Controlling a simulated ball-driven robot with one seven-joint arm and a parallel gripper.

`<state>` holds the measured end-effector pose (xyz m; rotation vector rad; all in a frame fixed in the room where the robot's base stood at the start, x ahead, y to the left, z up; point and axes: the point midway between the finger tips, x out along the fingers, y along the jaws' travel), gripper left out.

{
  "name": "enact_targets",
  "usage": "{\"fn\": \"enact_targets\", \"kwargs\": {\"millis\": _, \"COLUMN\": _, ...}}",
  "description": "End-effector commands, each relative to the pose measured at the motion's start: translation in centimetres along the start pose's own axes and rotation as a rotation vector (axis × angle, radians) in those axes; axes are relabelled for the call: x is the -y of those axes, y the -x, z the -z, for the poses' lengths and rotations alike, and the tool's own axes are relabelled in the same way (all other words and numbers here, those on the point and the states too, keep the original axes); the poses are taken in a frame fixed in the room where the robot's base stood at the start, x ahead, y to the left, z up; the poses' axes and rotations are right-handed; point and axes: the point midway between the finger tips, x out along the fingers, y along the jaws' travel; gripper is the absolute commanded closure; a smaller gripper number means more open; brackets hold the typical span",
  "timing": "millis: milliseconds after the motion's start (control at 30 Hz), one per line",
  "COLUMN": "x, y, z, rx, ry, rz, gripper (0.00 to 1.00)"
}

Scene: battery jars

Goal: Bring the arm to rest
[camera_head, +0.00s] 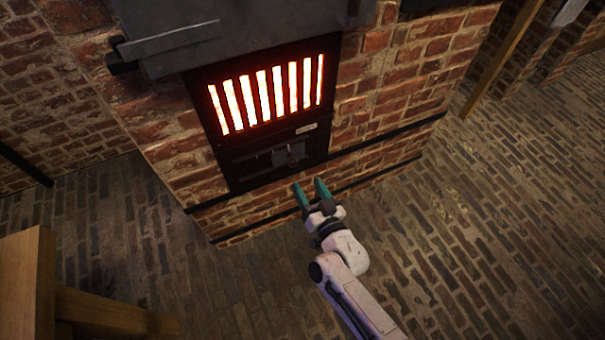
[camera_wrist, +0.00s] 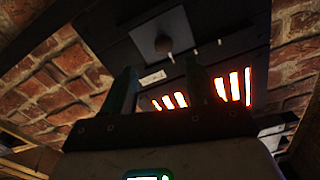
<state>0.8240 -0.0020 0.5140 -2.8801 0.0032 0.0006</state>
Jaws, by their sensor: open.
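My gripper (camera_head: 311,190) is open, with two green fingers apart and nothing between them. In the head view it is in front of the lower part of a brick furnace, just below its dark metal door panel. My pale arm reaches up to it from the lower right. In the wrist view my gripper's fingers (camera_wrist: 160,85) point up towards the furnace front. I cannot tell the exact gap between the fingertips and the furnace.
The brick furnace (camera_head: 390,80) has a glowing grate (camera_head: 268,92) with a latch (camera_head: 295,152) below it. A wooden table (camera_head: 28,275) stands at the lower left. A wooden post (camera_head: 500,60) leans at the upper right. The brick floor (camera_head: 480,250) to the right is clear.

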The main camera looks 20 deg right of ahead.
Motion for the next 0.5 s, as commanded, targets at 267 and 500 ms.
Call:
{"fn": "enact_targets", "kwargs": {"millis": 267, "x": -0.02, "y": 1.66, "z": 0.03, "rx": -0.001, "ry": 0.0, "rz": 0.0, "gripper": 0.42}}
{"fn": "enact_targets", "kwargs": {"millis": 500, "x": -0.03, "y": 1.64, "z": 0.02, "rx": -0.001, "ry": 0.0, "rz": 0.0, "gripper": 0.42}}
